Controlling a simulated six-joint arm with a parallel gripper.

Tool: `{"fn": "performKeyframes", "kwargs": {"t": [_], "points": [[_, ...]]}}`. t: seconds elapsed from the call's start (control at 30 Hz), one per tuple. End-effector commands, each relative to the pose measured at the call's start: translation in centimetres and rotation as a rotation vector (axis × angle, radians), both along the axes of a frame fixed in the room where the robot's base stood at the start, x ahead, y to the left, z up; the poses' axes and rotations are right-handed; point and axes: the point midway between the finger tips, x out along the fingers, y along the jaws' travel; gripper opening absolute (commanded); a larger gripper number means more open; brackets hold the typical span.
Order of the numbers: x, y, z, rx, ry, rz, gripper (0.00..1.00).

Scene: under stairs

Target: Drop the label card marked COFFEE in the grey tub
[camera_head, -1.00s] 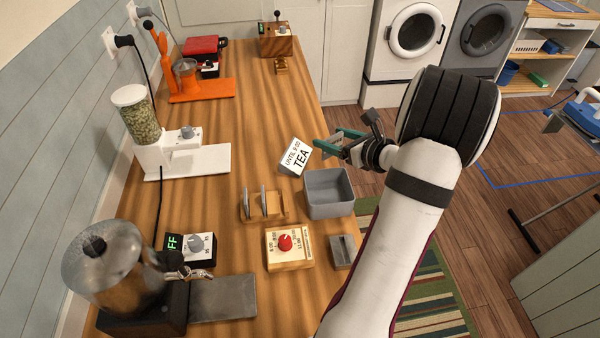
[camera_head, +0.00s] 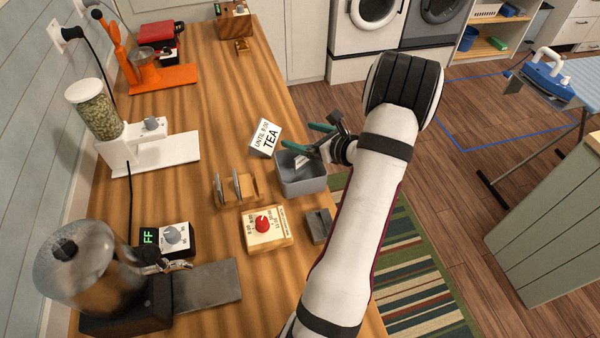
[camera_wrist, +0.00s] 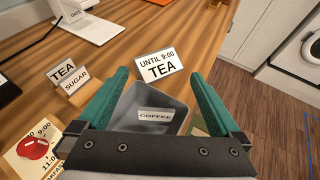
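The grey tub (camera_head: 302,187) stands on the wooden counter near its right edge; it also shows in the wrist view (camera_wrist: 180,118). The small white label card marked COFFEE (camera_wrist: 156,115) is readable within the tub's outline in the wrist view. In the head view the card (camera_head: 302,161) shows as a tilted white piece inside the tub's opening. I cannot tell whether it rests on the tub's floor. My gripper (camera_head: 298,136) is above the tub with its green fingers spread wide. In the wrist view the gripper (camera_wrist: 163,76) has clear space between its fingertips.
An "UNTIL 9:00 TEA" sign (camera_head: 265,138) stands just behind the tub. A wooden card rack (camera_head: 251,190) holding TEA and SUGAR cards is to its left. A red-knob dial box (camera_head: 265,226) and a small grey block (camera_head: 319,225) are in front.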

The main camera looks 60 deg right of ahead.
Motion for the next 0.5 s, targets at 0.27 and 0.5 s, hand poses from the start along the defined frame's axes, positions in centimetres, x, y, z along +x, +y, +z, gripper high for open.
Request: {"fn": "performKeyframes", "kwargs": {"t": [0.27,0.5], "points": [[-0.7,0.1,0.4,-0.002,0.000,-0.001,1.00],[-7.0,1.9,3.1,-0.004,0.000,-0.007,1.00]]}}
